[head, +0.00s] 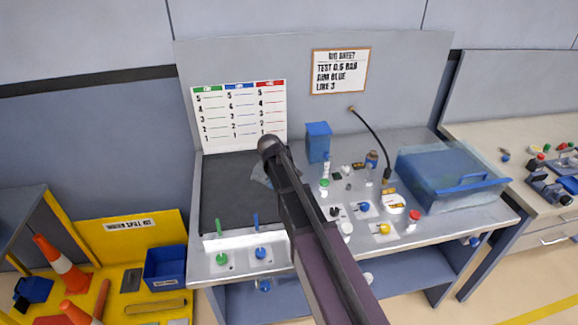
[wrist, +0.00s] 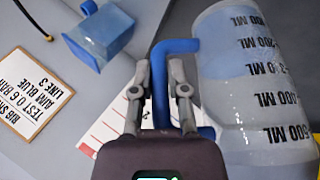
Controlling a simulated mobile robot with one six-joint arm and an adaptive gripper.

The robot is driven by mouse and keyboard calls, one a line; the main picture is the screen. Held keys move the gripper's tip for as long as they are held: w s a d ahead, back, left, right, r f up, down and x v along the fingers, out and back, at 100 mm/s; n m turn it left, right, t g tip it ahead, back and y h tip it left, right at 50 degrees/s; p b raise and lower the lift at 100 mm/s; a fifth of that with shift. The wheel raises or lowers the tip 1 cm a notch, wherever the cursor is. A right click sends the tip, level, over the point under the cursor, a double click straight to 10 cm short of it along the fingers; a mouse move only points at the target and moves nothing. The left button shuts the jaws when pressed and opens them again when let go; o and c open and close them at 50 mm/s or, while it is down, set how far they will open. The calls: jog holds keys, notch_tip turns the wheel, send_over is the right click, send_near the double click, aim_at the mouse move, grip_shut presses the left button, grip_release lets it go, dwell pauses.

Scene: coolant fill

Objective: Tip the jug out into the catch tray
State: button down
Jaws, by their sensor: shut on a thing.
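My gripper (wrist: 160,75) is shut on the blue handle (wrist: 178,46) of a clear jug (wrist: 262,130). The jug fills the right of the wrist view, with black ML marks that read upside down there. A bluish tint shows inside it, but I cannot tell the liquid level or its exact tilt. In the head view my arm hides most of the jug; a pale grey sliver (head: 260,172) shows left of the gripper (head: 270,146), over the dark area (head: 222,195) of the bench. I cannot tell whether that dark area or the blue bin at right is the catch tray.
A blue box (head: 318,142) stands behind the arm, and also shows in the wrist view (wrist: 98,36). Small bottles, caps and switches crowd the middle.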

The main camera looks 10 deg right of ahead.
jog(key=shift+a+r+h, duration=0.1)
jog(key=shift+r+h, duration=0.4)
jog(key=shift+r, duration=0.15)
dwell(0.8)
jog(key=shift+f+b, duration=0.35)
jog(key=shift+f, duration=0.1)
